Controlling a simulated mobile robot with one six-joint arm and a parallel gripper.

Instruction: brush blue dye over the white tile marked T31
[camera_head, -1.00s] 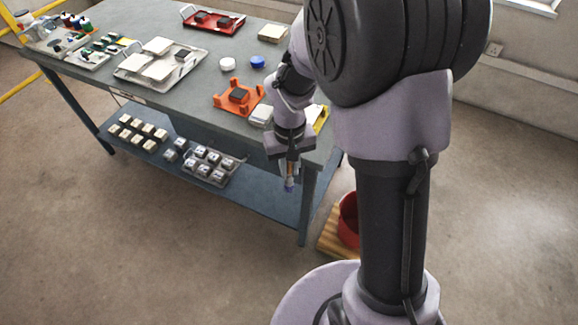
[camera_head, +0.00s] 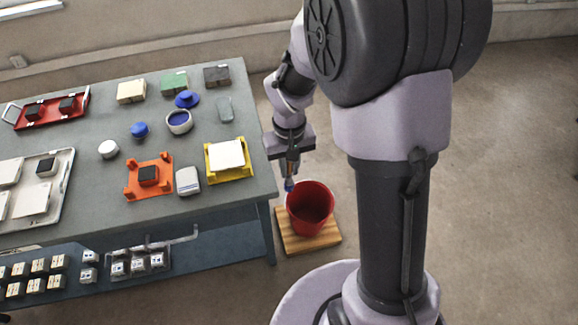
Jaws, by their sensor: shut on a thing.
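My gripper (camera_head: 290,158) is shut on a brush (camera_head: 290,184), which hangs downward with a blue tip. In the picture it is to the right of the table, by the red bucket's upper left rim. A white tile (camera_head: 227,155) lies in a yellow holder (camera_head: 212,176) at the table's right end, to the left of my gripper. Its top looks white and no marking is readable. A blue lid-like piece (camera_head: 187,99) lies behind the pot.
A red bucket (camera_head: 310,207) stands on a wooden board (camera_head: 283,238) on the floor. An orange holder (camera_head: 133,187) with a dark block, a white box (camera_head: 188,181), and closed white (camera_head: 108,149) and blue (camera_head: 139,130) pots share the table. Floor to the right is clear.

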